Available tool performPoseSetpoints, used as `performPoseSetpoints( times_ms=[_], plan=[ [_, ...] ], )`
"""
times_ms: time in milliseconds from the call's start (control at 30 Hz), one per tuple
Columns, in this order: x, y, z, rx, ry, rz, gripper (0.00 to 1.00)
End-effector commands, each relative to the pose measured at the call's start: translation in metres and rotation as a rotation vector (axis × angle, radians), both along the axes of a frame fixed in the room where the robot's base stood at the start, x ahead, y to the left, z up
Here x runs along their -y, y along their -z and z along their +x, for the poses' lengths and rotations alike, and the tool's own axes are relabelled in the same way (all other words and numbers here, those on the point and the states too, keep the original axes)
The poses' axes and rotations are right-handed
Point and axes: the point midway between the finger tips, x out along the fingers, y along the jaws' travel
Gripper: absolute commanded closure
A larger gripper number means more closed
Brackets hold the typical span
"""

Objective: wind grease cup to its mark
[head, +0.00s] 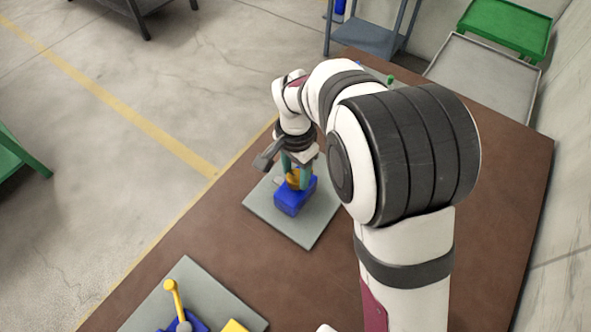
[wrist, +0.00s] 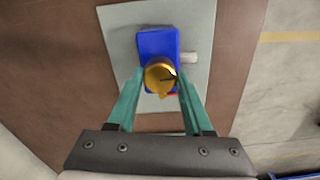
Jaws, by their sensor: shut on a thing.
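The grease cup (wrist: 158,79) is a round orange-gold cap with a dark line on its top, set on a blue block (wrist: 157,44). In the head view the cup (head: 294,180) shows partly between the fingers, above the blue block (head: 293,200). A small red patch (wrist: 172,94) shows beside the cup in the wrist view; I cannot tell if it is the mark. My gripper (wrist: 159,84) has its two teal fingers shut on the cup from both sides. It points down from above in the head view (head: 298,170).
The block stands on a grey plate (head: 311,228) on the brown table (head: 220,243). A pale stub (wrist: 189,58) juts from the block's side. A second grey plate (head: 185,278) at the front left carries a yellow lever (head: 173,296) and blue parts.

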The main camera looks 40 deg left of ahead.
Motion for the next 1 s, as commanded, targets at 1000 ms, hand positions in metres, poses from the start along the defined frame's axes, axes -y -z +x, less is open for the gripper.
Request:
performPoseSetpoints(
  times_ms=[1000],
  plan=[
    [0.0007, 0.0013, -0.0004, -0.002, -0.961, -0.001, 1.0]
  ],
)
